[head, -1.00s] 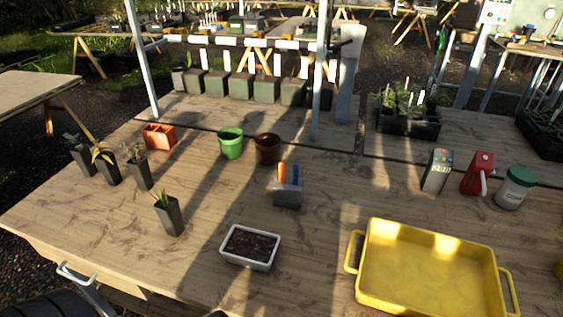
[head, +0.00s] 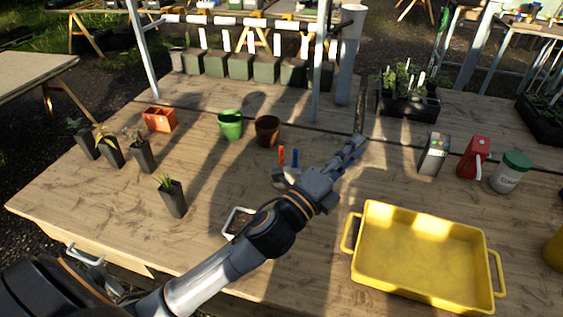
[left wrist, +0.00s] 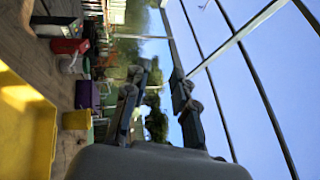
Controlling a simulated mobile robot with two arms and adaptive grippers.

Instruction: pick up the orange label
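The orange label (head: 281,155) stands upright beside a blue label (head: 295,157) in a small grey holder (head: 279,174). My left arm hides much of the holder. My left gripper (head: 361,143) is to the right of the labels in the head view, apart from them and above the table. In the left wrist view its two fingers (left wrist: 158,82) are spread with nothing between them. That view does not show the orange label. My right gripper is in neither view.
A yellow tray (head: 357,262) lies to the right of my left arm. A green pot (head: 230,125) and a brown pot (head: 267,130) stand behind the labels. A post (head: 319,80) rises behind them.

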